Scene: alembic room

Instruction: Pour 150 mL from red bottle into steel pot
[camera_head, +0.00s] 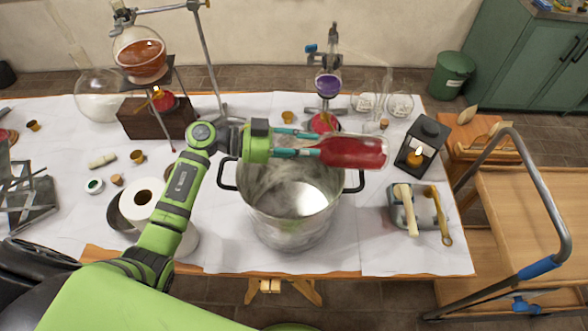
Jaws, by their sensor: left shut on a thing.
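The red bottle (352,152) lies close to horizontal above the far part of the pot's rim, with red liquid in its wider part at the right. My left gripper (300,144) comes in from the left and is shut on the bottle's left part. The steel pot (290,225) stands on the table below, with two black handles; its inside looks bare and shiny. No stream of liquid shows between bottle and pot. My right gripper is not in view.
A paper roll (142,198) stands at left. Flask stands (328,85) are behind. A metal-railed cart (540,215) is at far right.

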